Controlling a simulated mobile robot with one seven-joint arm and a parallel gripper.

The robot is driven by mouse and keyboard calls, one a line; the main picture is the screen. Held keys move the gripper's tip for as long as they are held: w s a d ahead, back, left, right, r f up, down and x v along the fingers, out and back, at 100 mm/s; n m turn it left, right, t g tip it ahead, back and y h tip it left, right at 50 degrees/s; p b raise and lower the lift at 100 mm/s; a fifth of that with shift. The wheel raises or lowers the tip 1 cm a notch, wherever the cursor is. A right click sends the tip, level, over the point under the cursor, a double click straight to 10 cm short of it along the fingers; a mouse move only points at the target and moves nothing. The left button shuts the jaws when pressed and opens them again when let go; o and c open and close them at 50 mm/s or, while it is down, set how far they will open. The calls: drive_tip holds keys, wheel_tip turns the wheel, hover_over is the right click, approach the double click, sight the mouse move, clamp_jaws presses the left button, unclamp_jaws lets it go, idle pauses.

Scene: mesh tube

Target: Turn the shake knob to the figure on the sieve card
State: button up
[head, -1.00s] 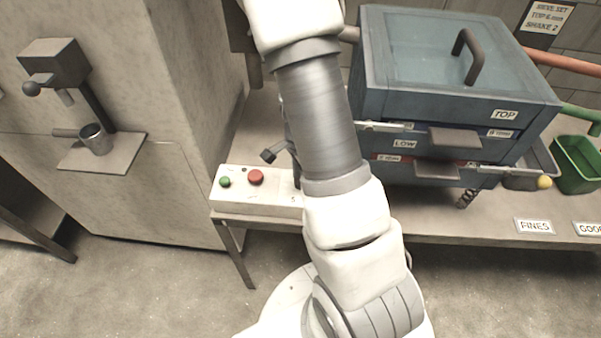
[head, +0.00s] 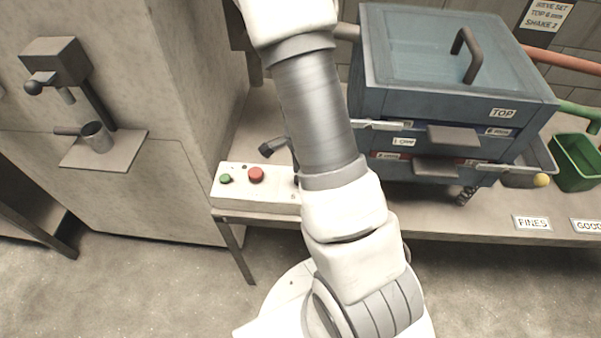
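The sieve card (head: 547,16) hangs on the wall at the top right and reads "SIEVE SET, TOP 6 mm, SHAKE 2". The white control box (head: 238,200) sits at the bench's left end, with a green button (head: 225,179) and a red button (head: 256,174). My arm covers the box's right end, and the shake knob cannot be made out. My gripper is not clearly in view; my arm hides that area. A dark stub (head: 268,149) sticks out left from behind my arm, above the box; I cannot tell what it belongs to.
The blue sieve stack (head: 450,98) with a handled lid stands right of my arm. A green bin (head: 577,160) is at the far right, and a "FINES" label (head: 532,223) is on the bench's front edge. A stand with a metal cup (head: 97,138) is on the left.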

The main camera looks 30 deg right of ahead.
drive_tip(key=shift+r, duration=0.1)
wheel_tip(320, 180, up, 17)
drive_tip(key=p, duration=0.5)
drive_tip(key=shift+r, duration=0.1)
drive_tip(key=shift+a, duration=0.1)
idle(0.4)
